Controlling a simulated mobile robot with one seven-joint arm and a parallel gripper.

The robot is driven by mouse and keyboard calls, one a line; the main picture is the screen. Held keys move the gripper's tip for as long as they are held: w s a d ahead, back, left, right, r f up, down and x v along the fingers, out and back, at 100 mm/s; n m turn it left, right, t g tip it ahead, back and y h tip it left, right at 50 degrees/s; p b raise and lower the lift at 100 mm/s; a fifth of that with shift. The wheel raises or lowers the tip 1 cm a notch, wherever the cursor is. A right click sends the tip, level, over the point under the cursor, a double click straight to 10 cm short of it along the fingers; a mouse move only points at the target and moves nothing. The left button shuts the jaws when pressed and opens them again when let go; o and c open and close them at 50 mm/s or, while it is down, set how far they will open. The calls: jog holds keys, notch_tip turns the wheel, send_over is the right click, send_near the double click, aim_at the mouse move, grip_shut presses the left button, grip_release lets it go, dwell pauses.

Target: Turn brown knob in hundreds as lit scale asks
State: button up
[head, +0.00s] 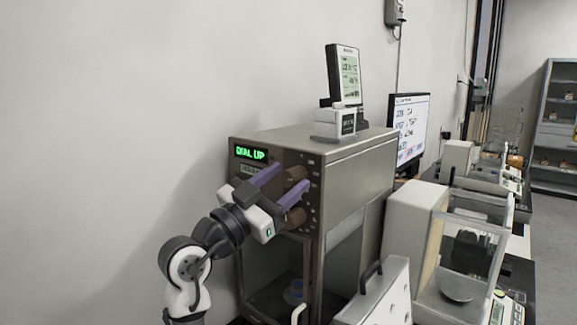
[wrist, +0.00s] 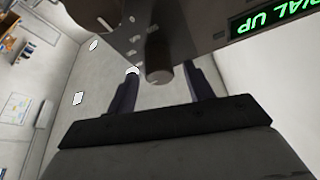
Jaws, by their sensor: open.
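The lit scale (head: 332,165) is a tall brown-grey cabinet with a green display (head: 250,152) reading "DIAL UP". The display also shows at the top right of the wrist view (wrist: 275,20). An upper brown knob (head: 297,173) and a lower brown knob (head: 296,217) stick out of its front panel. My gripper (head: 292,176) is open at the panel, its purple fingers on either side of the upper knob. In the wrist view a brown knob (wrist: 158,68) shows between the fingertips, with a gap on both sides. I cannot tell whether its tip is touched.
A small display unit (head: 346,75) stands on top of the cabinet. Below the knobs is a glass-fronted chamber (head: 275,270). A monitor (head: 409,130) and a glass balance (head: 463,250) stand to the right. The wall on the left is bare.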

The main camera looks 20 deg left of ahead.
jog(key=shift+x, duration=0.8)
jog(key=shift+c, duration=0.4)
jog(key=c, duration=0.9)
jog(key=shift+f, duration=0.1)
jog(key=shift+m+b, duration=0.3)
jog(key=shift+b, duration=0.1)
